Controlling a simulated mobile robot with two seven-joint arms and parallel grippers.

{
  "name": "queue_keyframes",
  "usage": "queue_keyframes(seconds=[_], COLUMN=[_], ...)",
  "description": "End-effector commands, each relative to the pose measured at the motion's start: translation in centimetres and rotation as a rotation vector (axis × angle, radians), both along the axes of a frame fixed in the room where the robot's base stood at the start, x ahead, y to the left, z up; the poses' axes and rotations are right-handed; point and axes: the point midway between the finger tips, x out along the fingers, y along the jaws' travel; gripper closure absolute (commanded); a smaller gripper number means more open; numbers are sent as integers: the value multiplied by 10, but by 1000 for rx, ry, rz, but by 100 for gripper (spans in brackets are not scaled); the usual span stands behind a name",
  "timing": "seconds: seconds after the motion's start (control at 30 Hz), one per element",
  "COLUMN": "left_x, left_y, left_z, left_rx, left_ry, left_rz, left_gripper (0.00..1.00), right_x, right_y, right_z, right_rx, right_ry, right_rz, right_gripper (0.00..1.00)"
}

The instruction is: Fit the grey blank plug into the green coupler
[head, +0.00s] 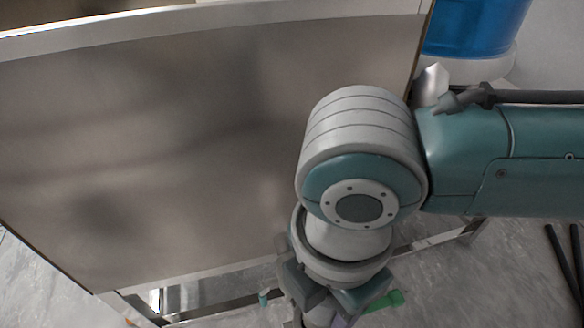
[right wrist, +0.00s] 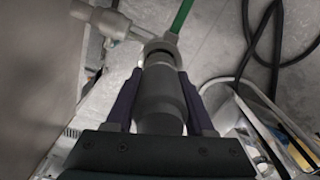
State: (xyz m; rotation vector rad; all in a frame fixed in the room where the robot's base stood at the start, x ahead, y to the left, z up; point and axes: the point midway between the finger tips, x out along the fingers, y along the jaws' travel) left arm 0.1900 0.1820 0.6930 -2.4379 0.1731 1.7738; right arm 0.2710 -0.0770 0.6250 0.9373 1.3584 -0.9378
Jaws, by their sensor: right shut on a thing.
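My right gripper (right wrist: 160,88) is shut on a grey cylinder, which looks like the grey blank plug (right wrist: 158,100). Its purple fingers sit on both sides of the cylinder. The cylinder's far end meets or overlaps a light grey ring (right wrist: 160,47); I cannot tell whether they touch. A green bar (right wrist: 182,14) runs up from beside the ring. A green part also shows in the head view (head: 385,301), beside my right wrist. I cannot make out the green coupler for certain. In the head view my right wrist mostly hides the gripper. My left gripper is not in view.
A large brownish metal panel (head: 190,140) fills the left of the head view, with a metal frame below it. A grey pipe (right wrist: 108,22) joins the ring from the left. A black cable (right wrist: 262,62) lies on the floor. A blue container (head: 475,28) stands at the back right.

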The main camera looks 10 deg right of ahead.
Motion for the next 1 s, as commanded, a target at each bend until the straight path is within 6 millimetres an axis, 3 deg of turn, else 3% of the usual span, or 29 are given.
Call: queue_keyframes(seconds=[1.0], left_x=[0], left_y=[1], left_z=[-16], left_rx=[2], left_ry=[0], left_rz=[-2], left_gripper=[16], right_x=[0], right_y=[0], right_z=[-26], right_rx=[0], right_ry=[-1], right_rz=[1], right_gripper=[100])
